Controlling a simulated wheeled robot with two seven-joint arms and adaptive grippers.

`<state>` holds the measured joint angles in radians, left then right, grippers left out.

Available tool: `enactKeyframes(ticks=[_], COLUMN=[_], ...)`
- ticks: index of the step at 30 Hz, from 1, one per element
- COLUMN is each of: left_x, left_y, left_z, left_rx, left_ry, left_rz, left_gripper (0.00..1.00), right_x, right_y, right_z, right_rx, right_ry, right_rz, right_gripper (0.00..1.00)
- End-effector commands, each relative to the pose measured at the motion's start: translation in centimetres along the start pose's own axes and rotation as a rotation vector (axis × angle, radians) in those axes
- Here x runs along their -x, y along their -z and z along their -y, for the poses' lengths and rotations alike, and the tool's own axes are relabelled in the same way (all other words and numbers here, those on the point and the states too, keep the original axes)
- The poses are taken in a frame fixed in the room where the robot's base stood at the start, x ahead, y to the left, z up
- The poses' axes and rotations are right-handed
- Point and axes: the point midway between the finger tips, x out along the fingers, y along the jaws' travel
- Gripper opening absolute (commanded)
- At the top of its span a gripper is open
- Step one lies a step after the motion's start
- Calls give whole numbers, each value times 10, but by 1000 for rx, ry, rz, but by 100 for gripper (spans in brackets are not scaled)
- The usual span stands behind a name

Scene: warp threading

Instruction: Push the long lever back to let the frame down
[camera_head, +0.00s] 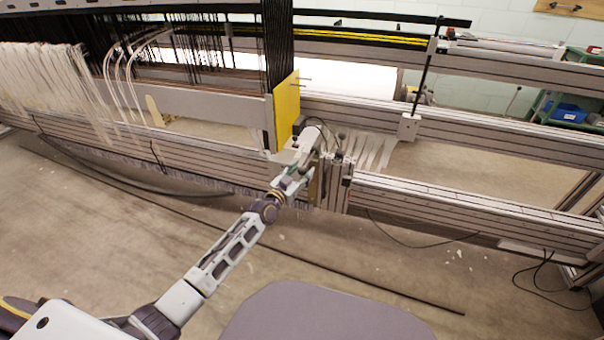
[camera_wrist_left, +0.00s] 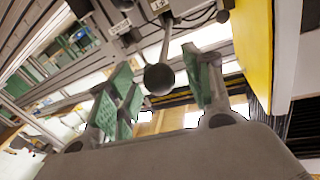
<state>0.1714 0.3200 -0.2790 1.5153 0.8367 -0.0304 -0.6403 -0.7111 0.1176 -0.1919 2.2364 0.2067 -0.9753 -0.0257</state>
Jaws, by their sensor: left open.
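In the left wrist view a lever (camera_wrist_left: 166,45) with a metal rod ends in a round black knob (camera_wrist_left: 158,78). My left gripper (camera_wrist_left: 156,82) is open, with one green-padded finger on each side of the knob. I cannot tell whether either finger touches it. In the head view my left gripper (camera_head: 291,177) is at the loom's front rail, below a yellow plate (camera_head: 287,110). The lever is hard to pick out there among small parts and dark knobs. Dark upright strands (camera_head: 278,45) stand above the plate; which part is the frame is unclear. My right gripper is not in view.
The long metal front rail (camera_head: 460,205) runs across the loom. White threads (camera_head: 45,75) hang at the left. A dark post (camera_head: 424,70) rises at the right. A black cable (camera_head: 150,188) droops before the rail. The floor (camera_head: 120,240) in front is mostly open.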

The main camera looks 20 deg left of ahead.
Motion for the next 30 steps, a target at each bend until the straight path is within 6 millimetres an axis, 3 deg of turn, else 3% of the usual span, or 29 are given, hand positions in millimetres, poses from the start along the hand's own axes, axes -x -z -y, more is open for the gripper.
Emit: enactKeyframes(ticks=[15,27,30], left_x=[-8,-7,-7], left_y=[0,0,0], left_z=[0,0,0], left_rx=[0,0,0], left_ry=[-1,0,0], left_rz=[0,0,0], left_gripper=[51,1,0], right_x=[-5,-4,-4], right_y=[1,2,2], right_z=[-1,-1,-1], right_rx=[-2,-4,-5], right_ry=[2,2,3], right_rz=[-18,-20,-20], right_gripper=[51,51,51])
